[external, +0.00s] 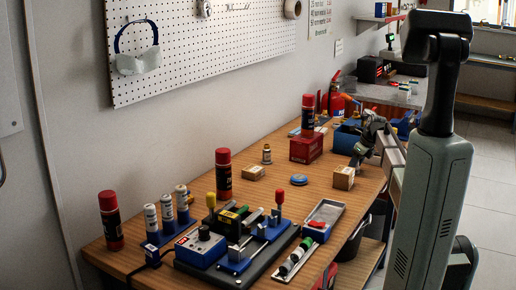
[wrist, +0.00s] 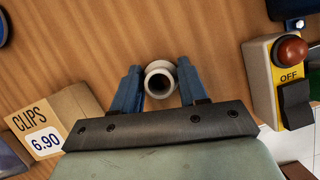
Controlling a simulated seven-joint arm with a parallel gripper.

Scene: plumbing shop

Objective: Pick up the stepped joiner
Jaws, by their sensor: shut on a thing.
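The stepped joiner (wrist: 160,69), a pale round pipe fitting with an open bore, shows end-on in the wrist view, between the two blue fingers of my gripper (wrist: 158,84). The fingers are shut on it, one on each side. Wood tabletop shows behind it; I cannot tell whether the joiner touches the table. In the external view my gripper (external: 367,137) is at the right side of the bench, and the joiner cannot be made out there.
A cardboard box labelled CLIPS (wrist: 50,125) is left of my gripper in the wrist view. A switch box with a red OFF button (wrist: 275,80) is at the right. In the external view a red box (external: 306,148) stands left of my gripper.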

